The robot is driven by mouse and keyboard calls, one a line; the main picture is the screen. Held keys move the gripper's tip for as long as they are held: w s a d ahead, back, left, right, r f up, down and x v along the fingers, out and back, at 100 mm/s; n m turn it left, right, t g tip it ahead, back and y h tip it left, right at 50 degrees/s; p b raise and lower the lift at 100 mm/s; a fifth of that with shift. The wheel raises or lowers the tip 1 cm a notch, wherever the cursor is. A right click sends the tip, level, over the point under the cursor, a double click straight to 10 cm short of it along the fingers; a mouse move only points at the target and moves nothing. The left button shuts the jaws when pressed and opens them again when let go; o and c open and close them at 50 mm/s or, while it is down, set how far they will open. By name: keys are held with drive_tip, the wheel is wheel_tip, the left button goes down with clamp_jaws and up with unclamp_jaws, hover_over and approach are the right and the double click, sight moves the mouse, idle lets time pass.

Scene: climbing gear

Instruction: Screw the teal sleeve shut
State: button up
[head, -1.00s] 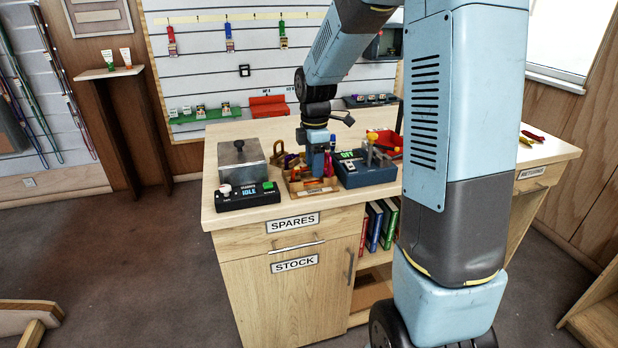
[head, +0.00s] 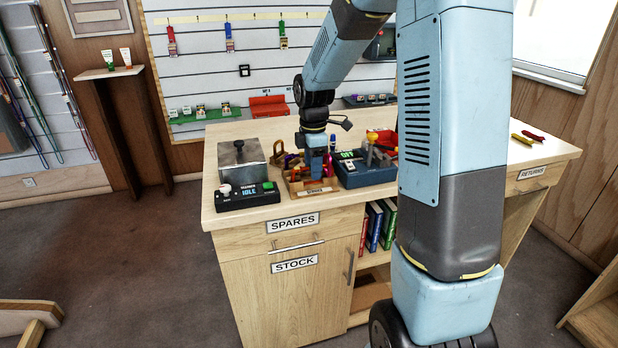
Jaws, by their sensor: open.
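My gripper (head: 316,170) points down over a shallow wooden tray (head: 298,190) on the counter. The tray holds small coloured gear, some of it orange and red, and my gripper hides part of it. My gripper is open; its fingertips are small here and I cannot tell what lies between them. I cannot make out the teal sleeve; it may be hidden by my gripper or too small to tell.
On the counter (head: 240,211), a grey metal box (head: 242,163) and a black unit reading IDLE (head: 246,196) stand left of the tray. A dark blue box with a lit OFF sign (head: 350,170) stands close on the right. A red bin (head: 384,142) is behind it.

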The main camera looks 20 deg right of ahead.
drive_tip(key=shift+f, duration=0.6)
drive_tip(key=shift+s, duration=0.65)
drive_tip(key=shift+r, duration=0.85)
drive_tip(key=shift+r, duration=0.35)
drive_tip(key=shift+r, duration=0.25)
drive_tip(key=shift+w, duration=0.1)
